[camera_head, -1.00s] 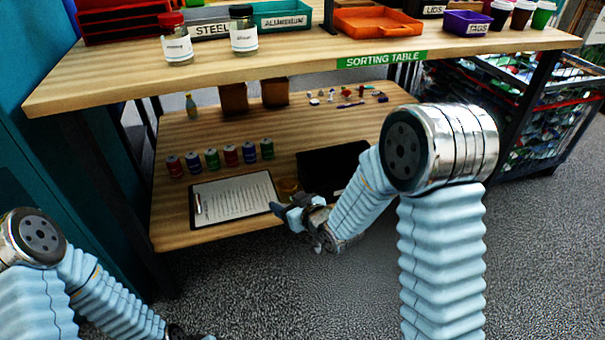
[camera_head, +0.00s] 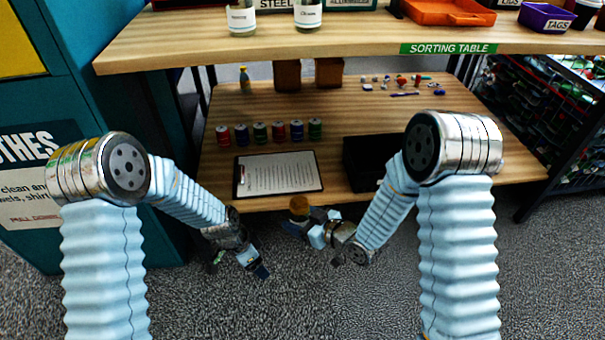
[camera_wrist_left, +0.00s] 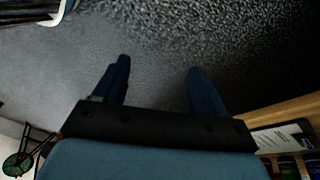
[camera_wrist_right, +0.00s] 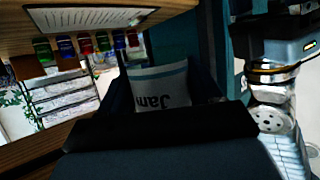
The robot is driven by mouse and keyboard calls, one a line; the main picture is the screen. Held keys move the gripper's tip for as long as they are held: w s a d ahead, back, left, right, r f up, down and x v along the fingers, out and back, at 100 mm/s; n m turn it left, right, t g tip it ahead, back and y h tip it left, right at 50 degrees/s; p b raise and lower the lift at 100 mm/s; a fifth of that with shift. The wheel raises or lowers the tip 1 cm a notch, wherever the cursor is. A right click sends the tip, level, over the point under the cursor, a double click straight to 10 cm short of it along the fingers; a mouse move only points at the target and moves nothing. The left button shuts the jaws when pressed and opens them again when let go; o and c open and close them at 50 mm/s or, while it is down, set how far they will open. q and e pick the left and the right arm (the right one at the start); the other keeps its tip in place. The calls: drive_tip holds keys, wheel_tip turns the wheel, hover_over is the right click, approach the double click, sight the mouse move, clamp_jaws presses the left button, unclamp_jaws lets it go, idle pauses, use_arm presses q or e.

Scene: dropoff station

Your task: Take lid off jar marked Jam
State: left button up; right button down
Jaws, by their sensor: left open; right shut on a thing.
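The jar marked Jam (camera_wrist_right: 158,88) is between the fingers of my right gripper (camera_head: 303,226), with its white label and blue stripe showing upside down in the right wrist view. In the head view a small round amber-brown top of the jar (camera_head: 299,205) shows just above the fingers, in front of the lower shelf's edge. I cannot make out the lid clearly. My right gripper is shut on the jar. My left gripper (camera_head: 258,268) is lower and to the left, apart from the jar. In the left wrist view its two fingers (camera_wrist_left: 160,84) are spread and empty.
The lower shelf (camera_head: 260,201) holds a clipboard (camera_head: 280,174), several cans, a black box (camera_head: 372,160) and small items. Two labelled glass jars (camera_head: 241,20) (camera_head: 308,16) stand on the sorting table (camera_head: 350,45) above. Open floor lies below my grippers.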

use_arm(q)
drive_tip(key=w+d+r+m, duration=0.4)
drive_tip(key=w+r+m, duration=0.2)
drive_tip(key=r+m, duration=0.15)
drive_tip(key=m+y, duration=0.3)
drive_tip(key=m, duration=1.3)
approach(302, 202)
drive_tip(key=shift+w+f, duration=0.1)
drive_tip(key=shift+w, duration=0.1)
drive_tip(key=shift+s+d, duration=0.1)
wheel_tip(302, 202, down, 8)
drive_tip(key=shift+r, duration=0.15)
